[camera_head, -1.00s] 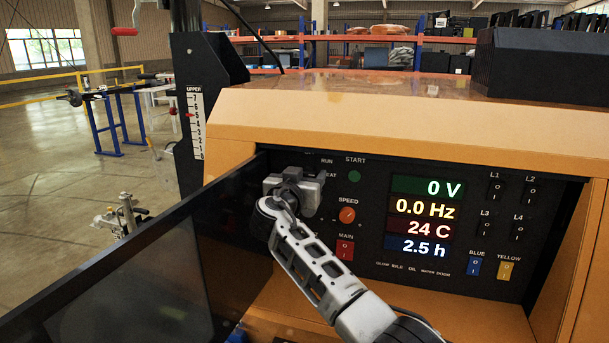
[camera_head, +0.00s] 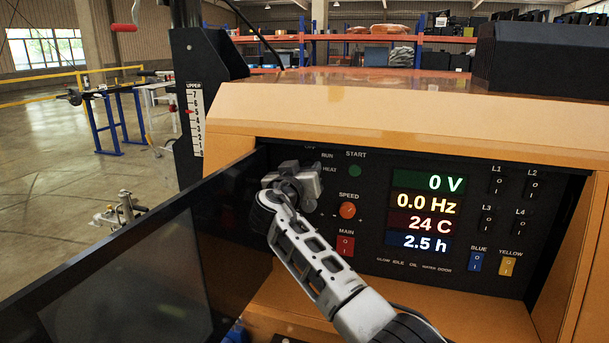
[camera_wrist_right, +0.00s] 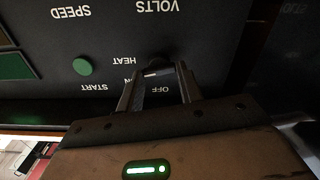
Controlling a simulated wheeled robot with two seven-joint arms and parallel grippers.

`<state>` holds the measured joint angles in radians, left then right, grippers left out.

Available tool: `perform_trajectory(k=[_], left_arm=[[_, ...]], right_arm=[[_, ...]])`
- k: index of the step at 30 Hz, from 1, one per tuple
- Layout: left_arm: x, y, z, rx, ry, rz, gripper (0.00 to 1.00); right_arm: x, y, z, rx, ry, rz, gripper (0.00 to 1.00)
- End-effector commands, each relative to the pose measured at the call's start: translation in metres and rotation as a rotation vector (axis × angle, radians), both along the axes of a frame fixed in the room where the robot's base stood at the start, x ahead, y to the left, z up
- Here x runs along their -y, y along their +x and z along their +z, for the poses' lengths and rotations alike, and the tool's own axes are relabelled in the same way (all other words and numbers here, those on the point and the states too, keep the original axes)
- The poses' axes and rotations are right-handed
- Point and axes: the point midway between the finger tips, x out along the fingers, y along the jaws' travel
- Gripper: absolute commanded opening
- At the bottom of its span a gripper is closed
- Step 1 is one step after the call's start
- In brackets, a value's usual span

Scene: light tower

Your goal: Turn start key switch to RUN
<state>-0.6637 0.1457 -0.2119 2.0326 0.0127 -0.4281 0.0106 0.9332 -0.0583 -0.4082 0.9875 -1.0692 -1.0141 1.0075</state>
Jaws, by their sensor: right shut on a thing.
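The black control panel (camera_head: 470,265) is set in the orange machine housing. My right gripper (camera_head: 308,178) is at the panel's upper left, over the key switch, and hides it in the head view. The labels OFF, RUN and HEAT show just above and beside the gripper. In the right wrist view, the right gripper (camera_wrist_right: 160,90) is shut on the small dark key switch (camera_wrist_right: 158,72). The OFF, HEAT and partly covered RUN labels lie around it. The key's exact angle is hard to tell. My left gripper is not in view.
A green START button (camera_head: 355,171), an orange SPEED knob (camera_head: 348,210) and a red MAIN switch (camera_head: 345,246) sit right of the gripper. The open dark door (camera_head: 150,265) stands close on the left. Displays read 0 V and 0.0 Hz.

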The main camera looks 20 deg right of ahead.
Motion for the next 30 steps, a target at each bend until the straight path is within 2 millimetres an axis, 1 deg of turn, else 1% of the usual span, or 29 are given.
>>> perform_trajectory(k=[1, 8, 18, 24, 30], left_arm=[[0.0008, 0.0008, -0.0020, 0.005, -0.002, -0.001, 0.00], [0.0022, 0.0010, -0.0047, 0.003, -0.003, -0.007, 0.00], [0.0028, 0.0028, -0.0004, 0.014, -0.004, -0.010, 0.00], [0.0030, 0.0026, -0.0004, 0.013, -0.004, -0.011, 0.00], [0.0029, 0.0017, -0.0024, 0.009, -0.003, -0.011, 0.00]], right_arm=[[-0.0003, -0.0001, -0.0030, -0.021, -0.031, 0.000, 0.14], [-0.0011, 0.0005, -0.0019, -0.132, -0.194, 0.000, 0.14], [-0.0016, 0.0009, -0.0016, -0.265, -0.389, 0.000, 0.14], [-0.0017, 0.0009, -0.0018, -0.309, -0.452, 0.000, 0.14], [-0.0018, 0.0010, -0.0021, -0.327, -0.479, -0.001, 0.14]])
